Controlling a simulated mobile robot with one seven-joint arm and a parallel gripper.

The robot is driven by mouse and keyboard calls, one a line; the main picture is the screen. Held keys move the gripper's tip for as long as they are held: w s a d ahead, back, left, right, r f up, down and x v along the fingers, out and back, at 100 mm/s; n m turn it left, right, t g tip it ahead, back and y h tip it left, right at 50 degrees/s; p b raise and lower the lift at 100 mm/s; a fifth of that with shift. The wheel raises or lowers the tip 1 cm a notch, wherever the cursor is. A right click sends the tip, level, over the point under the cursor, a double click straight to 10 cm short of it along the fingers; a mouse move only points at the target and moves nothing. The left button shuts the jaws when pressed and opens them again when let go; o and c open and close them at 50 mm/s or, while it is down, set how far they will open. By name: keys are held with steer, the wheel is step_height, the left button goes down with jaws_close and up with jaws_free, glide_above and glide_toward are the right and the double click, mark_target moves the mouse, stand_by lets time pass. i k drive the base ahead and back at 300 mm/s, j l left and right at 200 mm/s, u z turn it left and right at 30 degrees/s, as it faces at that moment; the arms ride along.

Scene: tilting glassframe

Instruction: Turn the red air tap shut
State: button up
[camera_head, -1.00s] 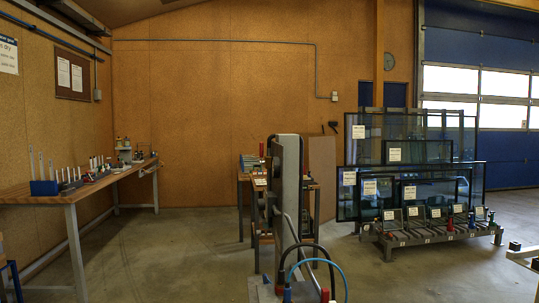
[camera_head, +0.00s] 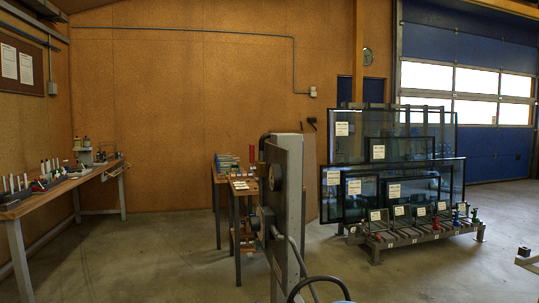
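I cannot make out the red air tap for certain in this view. The lower parts there are cut off by the frame. My gripper is not in view.
A small wooden table (camera_head: 228,185) with a red upright item stands behind the post. A long bench (camera_head: 60,190) runs along the left wall. A rack of glass panes (camera_head: 395,180) stands at the right. Open concrete floor (camera_head: 150,255) lies between.

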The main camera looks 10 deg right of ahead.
mark_target(252, 168)
steer(key=i+j+z, duration=0.3)
steer(key=i+j, duration=0.4)
steer(key=i+j+u, duration=0.15)
steer(key=j, duration=0.25)
steer(key=i, duration=0.05)
